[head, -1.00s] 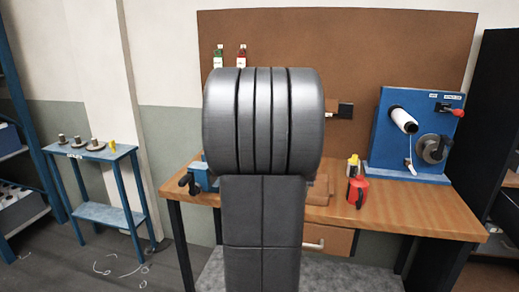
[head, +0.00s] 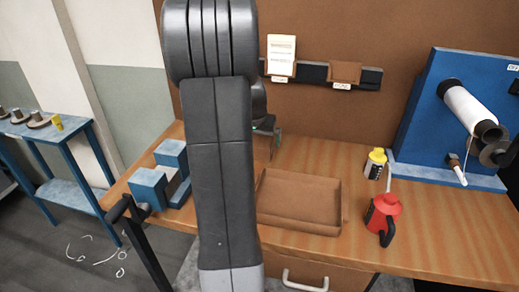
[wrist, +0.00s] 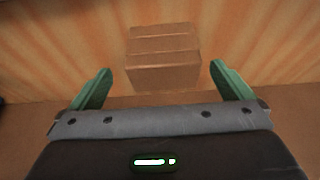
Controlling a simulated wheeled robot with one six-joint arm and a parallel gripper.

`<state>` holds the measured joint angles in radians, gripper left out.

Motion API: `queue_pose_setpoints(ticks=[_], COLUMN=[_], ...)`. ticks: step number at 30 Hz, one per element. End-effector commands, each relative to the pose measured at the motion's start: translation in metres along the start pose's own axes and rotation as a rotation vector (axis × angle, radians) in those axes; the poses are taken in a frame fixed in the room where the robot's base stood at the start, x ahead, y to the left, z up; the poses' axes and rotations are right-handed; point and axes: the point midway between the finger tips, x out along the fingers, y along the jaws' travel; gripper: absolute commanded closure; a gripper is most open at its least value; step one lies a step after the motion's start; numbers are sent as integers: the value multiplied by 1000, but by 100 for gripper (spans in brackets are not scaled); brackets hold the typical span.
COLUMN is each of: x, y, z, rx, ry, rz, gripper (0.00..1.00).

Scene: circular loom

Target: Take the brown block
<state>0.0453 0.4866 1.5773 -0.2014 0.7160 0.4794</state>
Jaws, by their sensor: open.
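The brown block (wrist: 163,57) lies on the wood-grained bench top in the wrist view, just ahead of my gripper and roughly centred between its fingers. It has lines running across its top. My gripper (wrist: 160,70) is open, with its two green fingers spread wider than the block and nothing held. In the head view my gripper (head: 270,146) is partly visible beside my arm, low near the back of the bench. I cannot make out the block there; my arm and gripper cover that area.
An empty brown tray (head: 300,225) sits on the workbench (head: 410,236). To its right are a red can (head: 381,212), a yellow-topped bottle (head: 375,164) and a blue spool machine (head: 420,115). A blue vise (head: 160,183) is at left. A brown backboard (head: 330,30) rises behind.

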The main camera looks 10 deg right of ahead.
Motion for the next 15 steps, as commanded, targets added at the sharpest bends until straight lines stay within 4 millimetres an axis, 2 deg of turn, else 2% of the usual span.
queue_pose_setpoints(ticks=[5,15], x=[2,42], y=[0,0], z=[0,-7], rx=[0,-1], ry=[-1,-4], rz=[1,2], gripper=[0,0])
